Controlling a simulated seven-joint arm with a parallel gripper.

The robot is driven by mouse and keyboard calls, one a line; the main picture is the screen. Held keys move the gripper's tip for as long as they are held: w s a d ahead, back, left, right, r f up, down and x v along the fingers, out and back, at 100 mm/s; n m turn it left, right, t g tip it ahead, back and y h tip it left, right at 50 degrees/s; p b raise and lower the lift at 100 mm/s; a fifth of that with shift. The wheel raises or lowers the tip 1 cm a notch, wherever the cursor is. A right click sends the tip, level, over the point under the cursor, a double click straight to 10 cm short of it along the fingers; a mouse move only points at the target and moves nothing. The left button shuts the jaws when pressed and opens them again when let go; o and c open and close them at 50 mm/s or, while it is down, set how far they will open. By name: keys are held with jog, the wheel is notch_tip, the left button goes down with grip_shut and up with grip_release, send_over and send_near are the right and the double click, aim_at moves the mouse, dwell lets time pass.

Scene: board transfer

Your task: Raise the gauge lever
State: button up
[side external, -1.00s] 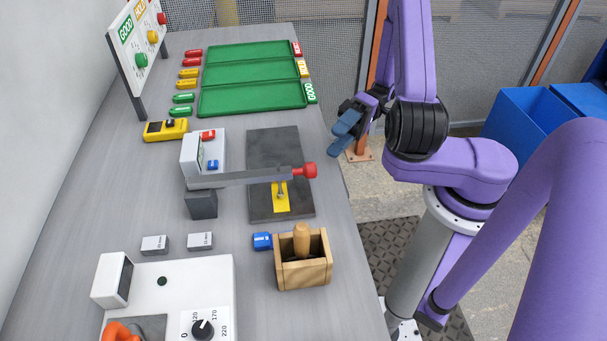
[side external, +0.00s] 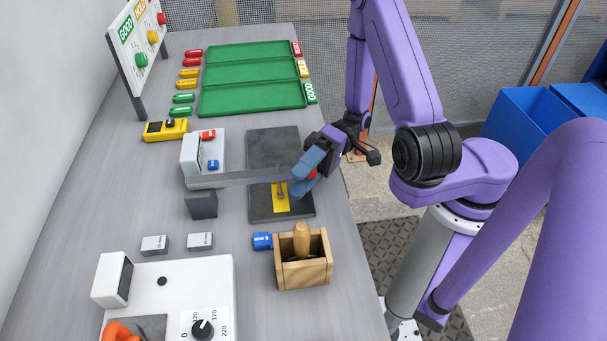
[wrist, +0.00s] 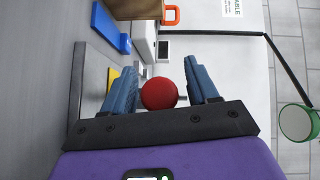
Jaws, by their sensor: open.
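The gauge lever (side external: 235,178) is a grey bar lying roughly level from the white gauge box (side external: 190,155) over a dark plate (side external: 265,205). A yellow strip (side external: 282,203) with a small metal part lies under the bar. The red knob (side external: 313,174) at the lever's right end is mostly hidden by my gripper (side external: 305,174) in the side view. In the wrist view the red knob (wrist: 159,93) sits between the two blue fingers of my gripper (wrist: 160,75). The fingers are open, with a gap visible on each side of the knob.
A wooden box (side external: 303,270) with a wooden handle and a blue item (side external: 262,241) stand in front of the plate. Green trays (side external: 252,98) lie at the back. A yellow meter (side external: 165,129) is beyond the gauge box. The table's right edge runs beneath my arm.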

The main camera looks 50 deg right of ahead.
jog(key=shift+c, duration=0.2)
grip_shut()
